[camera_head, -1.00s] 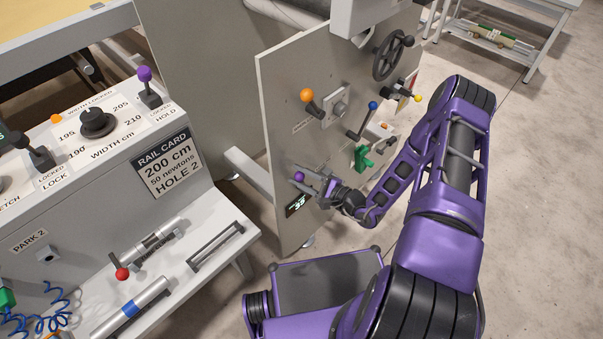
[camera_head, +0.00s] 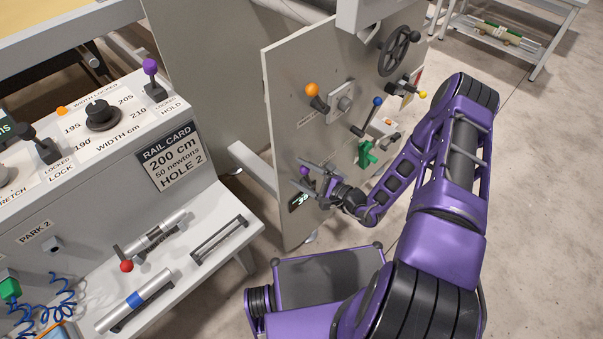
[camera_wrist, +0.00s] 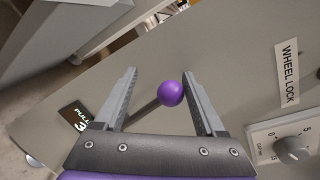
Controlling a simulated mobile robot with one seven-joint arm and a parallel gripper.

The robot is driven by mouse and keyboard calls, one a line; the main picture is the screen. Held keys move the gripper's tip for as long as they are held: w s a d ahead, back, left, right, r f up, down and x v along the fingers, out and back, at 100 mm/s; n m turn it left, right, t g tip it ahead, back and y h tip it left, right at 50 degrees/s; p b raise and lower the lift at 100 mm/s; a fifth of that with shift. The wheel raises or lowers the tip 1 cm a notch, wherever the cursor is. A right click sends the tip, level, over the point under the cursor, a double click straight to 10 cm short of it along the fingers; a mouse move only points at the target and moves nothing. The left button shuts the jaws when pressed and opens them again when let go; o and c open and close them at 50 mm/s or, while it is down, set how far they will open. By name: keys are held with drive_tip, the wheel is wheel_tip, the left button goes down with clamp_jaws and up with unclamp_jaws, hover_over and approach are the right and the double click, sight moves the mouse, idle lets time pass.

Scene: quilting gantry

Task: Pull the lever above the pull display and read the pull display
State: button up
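The lever has a purple ball knob (camera_wrist: 171,93) on a dark rod and stands out from the grey panel. My gripper (camera_wrist: 160,75) is open, with the knob between its fingers and nearer the right finger in the wrist view. I cannot tell whether that finger touches it. In the head view my gripper (camera_head: 308,174) is at the panel's lower left, around the purple knob (camera_head: 304,171). The pull display (camera_head: 299,201) is a small dark screen below the knob with lit digits too small to read surely. In the wrist view the display (camera_wrist: 76,117) is partly hidden by my gripper.
The panel also carries an orange-knobbed lever (camera_head: 312,89), a blue-knobbed lever (camera_head: 377,102), a green handle (camera_head: 367,153) and a black handwheel (camera_head: 396,50). A console with a rail card (camera_head: 171,161) stands to the left. A WHEEL LOCK label (camera_wrist: 288,75) is right of the knob.

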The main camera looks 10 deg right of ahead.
drive_tip(key=v, duration=1.7)
drive_tip(key=shift+d+p, duration=0.2)
drive_tip(key=shift+p, duration=0.1)
drive_tip(key=shift+s+r, duration=0.1)
